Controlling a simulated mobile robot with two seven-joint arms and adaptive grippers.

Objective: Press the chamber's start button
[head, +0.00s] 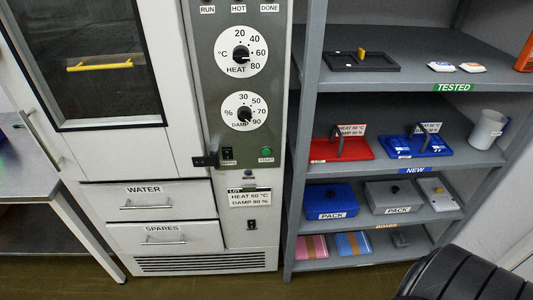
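The chamber (165,155) fills the left and middle of the head view, its windowed door closed. On its grey-green control panel, the small green start button (266,152) sits low on the right, above a START label. Nothing covers it. Above it are the heat dial (241,50) and the damp dial (244,110). A black switch (228,153) is left of the button. A card (250,198) below reads heat 60 °C, damp 90 %. The lamps above the RUN, HOT and DONE labels are cut off. Neither gripper is in view.
A black latch (205,160) sticks out left of the switch. Water (148,194) and spares (166,237) drawers are shut below. A shelf rack (300,150) with trays and boxes stands close on the right, a metal table (22,165) on the left.

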